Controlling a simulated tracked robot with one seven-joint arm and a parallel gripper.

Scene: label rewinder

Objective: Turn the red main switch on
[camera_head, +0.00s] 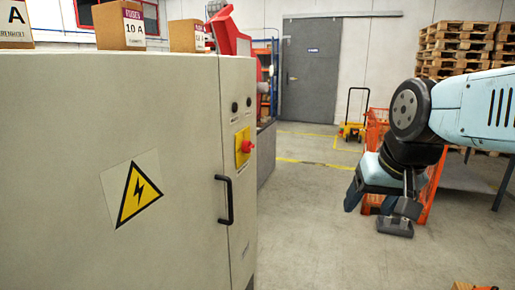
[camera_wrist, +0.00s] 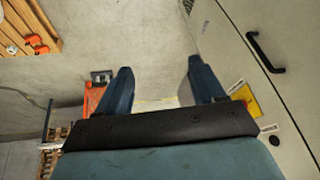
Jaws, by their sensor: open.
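The red main switch (camera_head: 243,146) is a red knob on a yellow plate (camera_head: 241,141), on the narrow right part of the grey electrical cabinet (camera_head: 120,170). In the wrist view only part of the yellow plate (camera_wrist: 246,98) shows, beside the right finger; the knob is mostly hidden behind my gripper. My gripper (camera_head: 369,204) hangs to the right of the cabinet, well apart from the switch. It points downward in the head view. In the wrist view my gripper (camera_wrist: 160,68) has its two blue fingers wide apart with nothing between them.
Boxes (camera_head: 120,25) stand on the cabinet. An orange frame (camera_head: 377,130) and stacked pallets (camera_head: 455,45) are behind my arm. The floor between cabinet and gripper is clear.

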